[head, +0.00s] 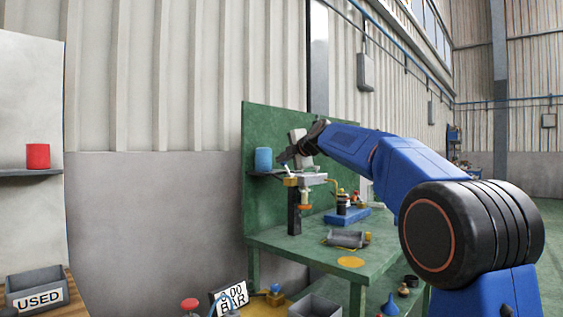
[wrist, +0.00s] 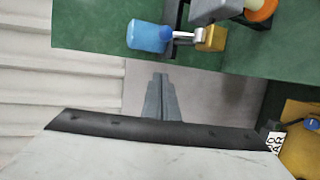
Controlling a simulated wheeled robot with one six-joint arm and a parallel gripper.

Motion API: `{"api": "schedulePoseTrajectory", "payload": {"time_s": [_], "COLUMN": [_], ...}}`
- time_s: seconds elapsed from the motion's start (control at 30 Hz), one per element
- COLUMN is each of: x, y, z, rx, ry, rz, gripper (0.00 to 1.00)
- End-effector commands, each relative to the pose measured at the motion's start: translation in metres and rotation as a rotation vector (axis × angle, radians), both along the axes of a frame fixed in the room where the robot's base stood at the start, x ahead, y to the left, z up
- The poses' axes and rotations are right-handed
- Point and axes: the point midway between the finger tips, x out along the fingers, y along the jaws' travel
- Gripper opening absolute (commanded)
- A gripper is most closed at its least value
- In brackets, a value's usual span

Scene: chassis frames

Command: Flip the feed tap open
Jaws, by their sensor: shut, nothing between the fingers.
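A tap with a brass body (wrist: 211,38), a short metal lever and a blue handle (wrist: 148,37) shows at the top of the wrist view. The handle lies to the left of the body. In the head view the brass body (head: 290,182) sits on a black post, close below my gripper (head: 284,160). My gripper (wrist: 160,78) is shut and empty, its grey fingertips together. In the wrist view the tips show a little below the blue handle, with a gap between them in the picture.
A blue cylinder (head: 263,160) stands left of the gripper. A BAR display (head: 230,298) and a red knob (head: 189,304) are low in front. A USED bin (head: 36,284) is at left.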

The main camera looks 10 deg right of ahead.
Motion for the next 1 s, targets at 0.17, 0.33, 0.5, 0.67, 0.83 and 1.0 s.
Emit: {"api": "schedulePoseTrajectory", "payload": {"time_s": [0.17, 0.33, 0.5, 0.67, 0.83, 1.0], "x": [0.023, 0.047, 0.071, 0.085, 0.085, 0.085], "y": [0.008, 0.018, 0.025, 0.020, 0.000, -0.009], "z": [-0.008, -0.015, -0.022, -0.023, -0.020, -0.018], "rx": [0.000, 0.000, 0.000, 0.001, 0.001, 0.001], "ry": [0.002, 0.002, 0.002, 0.000, 0.001, 0.000], "rz": [0.001, 0.002, 0.001, -0.003, -0.003, -0.001], "gripper": [0.00, 0.00, 0.00, 0.00, 0.00, 0.00]}}
